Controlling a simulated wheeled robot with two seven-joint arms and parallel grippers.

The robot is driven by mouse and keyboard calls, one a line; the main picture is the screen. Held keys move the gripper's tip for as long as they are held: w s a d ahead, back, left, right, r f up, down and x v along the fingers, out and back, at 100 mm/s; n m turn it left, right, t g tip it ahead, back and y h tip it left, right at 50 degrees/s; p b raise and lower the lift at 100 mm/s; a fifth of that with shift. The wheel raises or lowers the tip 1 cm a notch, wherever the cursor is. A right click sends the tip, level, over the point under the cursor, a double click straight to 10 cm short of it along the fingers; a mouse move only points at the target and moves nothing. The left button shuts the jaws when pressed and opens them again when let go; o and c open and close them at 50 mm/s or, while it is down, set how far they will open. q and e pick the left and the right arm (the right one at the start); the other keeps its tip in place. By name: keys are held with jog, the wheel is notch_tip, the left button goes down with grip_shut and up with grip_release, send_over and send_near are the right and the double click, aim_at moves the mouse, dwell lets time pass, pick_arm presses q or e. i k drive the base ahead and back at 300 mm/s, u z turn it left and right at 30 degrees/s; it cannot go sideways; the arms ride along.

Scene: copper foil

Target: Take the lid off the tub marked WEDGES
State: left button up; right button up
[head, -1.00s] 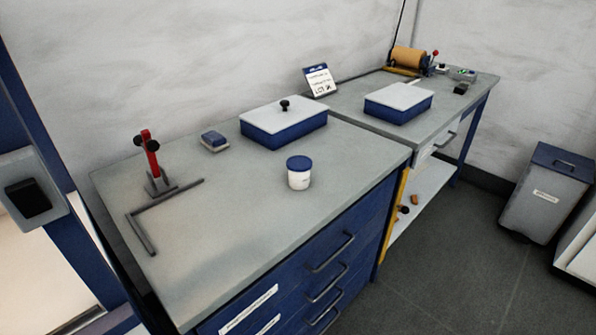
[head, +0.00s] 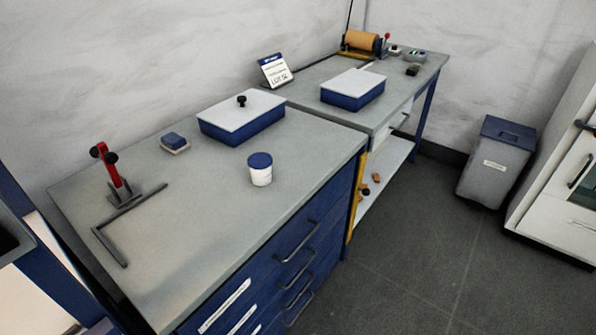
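A small white tub (head: 261,176) with a blue lid (head: 260,160) stands upright on the grey top of the near bench (head: 215,215). The lid sits on the tub. Any marking on the tub is too small to read from here. Neither of my grippers shows in the head view.
A blue box with a white lid and black knob (head: 242,115) stands behind the tub. A red clamp (head: 110,168), an L-shaped bar (head: 110,245) and a small blue block (head: 174,142) are to the left. Another blue box (head: 353,92) is on the far bench.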

aim_at(260, 178)
jog(key=z, duration=1.55)
jog(key=i, duration=1.7)
jog(key=u, duration=3.45)
